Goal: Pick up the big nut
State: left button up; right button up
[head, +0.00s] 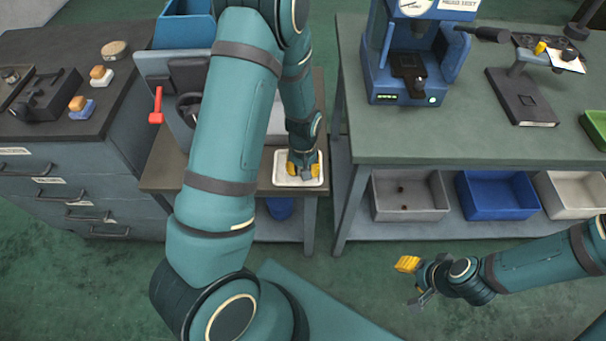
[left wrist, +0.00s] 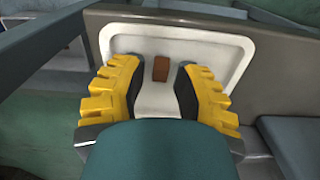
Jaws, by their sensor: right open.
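The big nut (left wrist: 161,68) appears as a small rust-brown block on the white tray (left wrist: 235,52). In the head view the tray (head: 281,176) lies on the small bench, and the nut is hidden by my left gripper (head: 303,167). My left gripper points down over the tray. In the left wrist view its yellow fingers (left wrist: 157,90) are apart, with the nut seen between their tips and gaps on both sides. My right gripper (head: 412,282) is open and empty, over the floor away from the benches.
A machine with a red lever (head: 156,105) stands left of the tray. On the right, a green-topped bench (head: 460,140) carries a blue press (head: 407,60). Grey and blue bins (head: 497,195) sit on its lower shelf. Open floor lies in front.

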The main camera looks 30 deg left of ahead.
pick_arm(q)
jog(key=shift+f, duration=0.75)
jog(key=shift+r, duration=0.1)
jog(key=shift+o, duration=0.3)
grip_shut()
